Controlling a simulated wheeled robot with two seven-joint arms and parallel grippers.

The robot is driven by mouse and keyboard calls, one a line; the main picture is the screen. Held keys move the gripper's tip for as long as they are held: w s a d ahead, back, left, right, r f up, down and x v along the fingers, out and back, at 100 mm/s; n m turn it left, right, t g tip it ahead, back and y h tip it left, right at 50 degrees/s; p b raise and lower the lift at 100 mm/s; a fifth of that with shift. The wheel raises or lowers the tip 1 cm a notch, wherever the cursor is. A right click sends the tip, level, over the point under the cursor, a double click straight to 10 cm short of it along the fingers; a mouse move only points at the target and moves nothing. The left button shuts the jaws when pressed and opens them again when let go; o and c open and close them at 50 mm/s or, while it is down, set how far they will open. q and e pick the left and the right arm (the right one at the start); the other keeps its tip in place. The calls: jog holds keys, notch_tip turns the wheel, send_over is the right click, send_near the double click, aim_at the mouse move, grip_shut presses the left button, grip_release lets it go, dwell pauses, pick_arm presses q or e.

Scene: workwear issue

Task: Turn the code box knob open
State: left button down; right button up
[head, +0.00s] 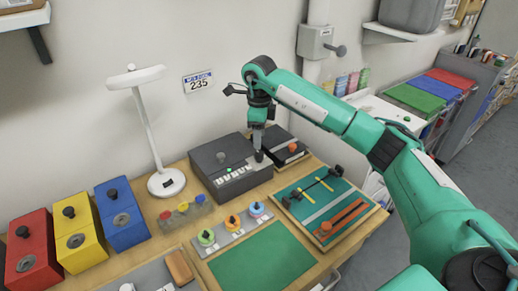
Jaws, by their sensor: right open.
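The code box (208,156) is a dark grey box at the back of the wooden table. Its sloped front has a row of pale keys (236,174) and a small lit green light (228,169). My right gripper (259,155) points down over the right end of the box's front. Its jaws are open, and its fingertips are at or very close to a dark knob there, which they largely cover. I cannot tell whether they touch the knob, or how the knob is turned. My left gripper is not in view.
A dark box with an orange knob (292,147) stands close on the right. A white lamp (166,182) stands on the left, beyond it blue, yellow and red boxes (122,214). A tool board (325,205) and a green mat (262,258) lie in front.

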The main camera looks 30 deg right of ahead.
aim_at(259, 153)
notch_tip(259, 153, down, 6)
jog(key=shift+f+p, duration=0.15)
jog(key=shift+p, duration=0.3)
jog(key=shift+c, duration=0.2)
jog(key=c, duration=0.9)
